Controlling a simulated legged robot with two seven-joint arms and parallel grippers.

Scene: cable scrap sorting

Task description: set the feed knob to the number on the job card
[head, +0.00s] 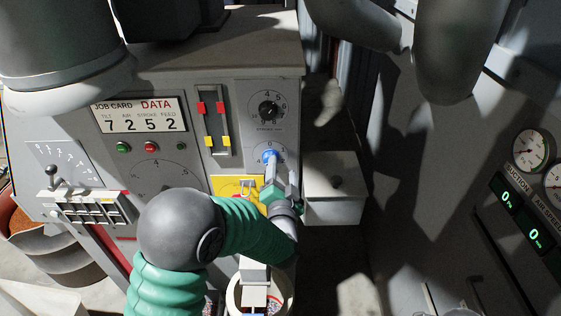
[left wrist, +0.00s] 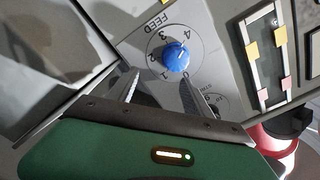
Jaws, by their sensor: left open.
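The job card (head: 140,115) in the head view reads 7, 2, 5, 2, with 2 under FEED. The blue feed knob (head: 269,156) is on the grey panel below the stroke dial. The left wrist view shows the feed knob (left wrist: 176,57) with its FEED label and numbers; its pale mark seems to point near the 4. My left gripper (head: 273,181) is just in front of and below the knob. In the left wrist view the left gripper (left wrist: 160,80) is open, its fingertips apart and close to the knob, with nothing between them. My right gripper is not visible.
A stroke dial (head: 268,107) sits above the feed knob, and slider gauges (head: 214,121) are to its left. A yellow plate (head: 236,186) lies below left. A grey box (head: 333,189) juts out at the right. Displays (head: 519,218) are on the far right cabinet.

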